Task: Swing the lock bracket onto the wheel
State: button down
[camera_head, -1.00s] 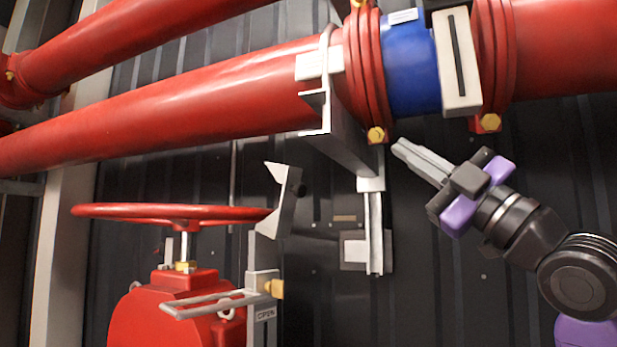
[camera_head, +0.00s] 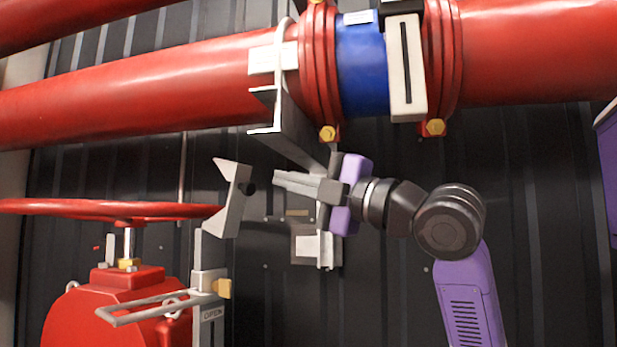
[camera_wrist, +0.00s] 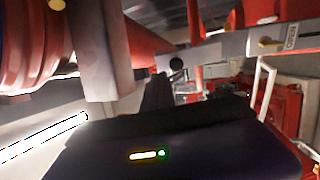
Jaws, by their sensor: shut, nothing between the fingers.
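The red wheel (camera_head: 110,208) lies level above the red valve body (camera_head: 120,310) at the lower left of the head view. The grey lock bracket (camera_head: 234,200), with a dark round knob on its side, stands tilted at the top of a grey post just right of the wheel rim. In the wrist view the bracket (camera_wrist: 205,55) shows at the upper right with its dark knob. My gripper (camera_head: 277,179) is shut and empty. Its tips point left at the bracket, a short way right of the knob, apart from it in the head view.
A large red pipe (camera_head: 140,95) with a blue section (camera_head: 362,70) runs above my gripper. A grey pipe support (camera_head: 285,130) hangs just above the fingers. A grey looped handle (camera_head: 155,310) juts out below the bracket. Dark wall panels stand behind.

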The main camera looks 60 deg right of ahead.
aim_at(245, 169)
jog(key=p+x, duration=0.2)
jog(key=x, duration=0.5)
jog(key=shift+w, duration=0.1)
jog(key=shift+r, duration=0.1)
jog(key=shift+w+r+p, duration=0.35)
jog(key=shift+w+r, duration=0.35)
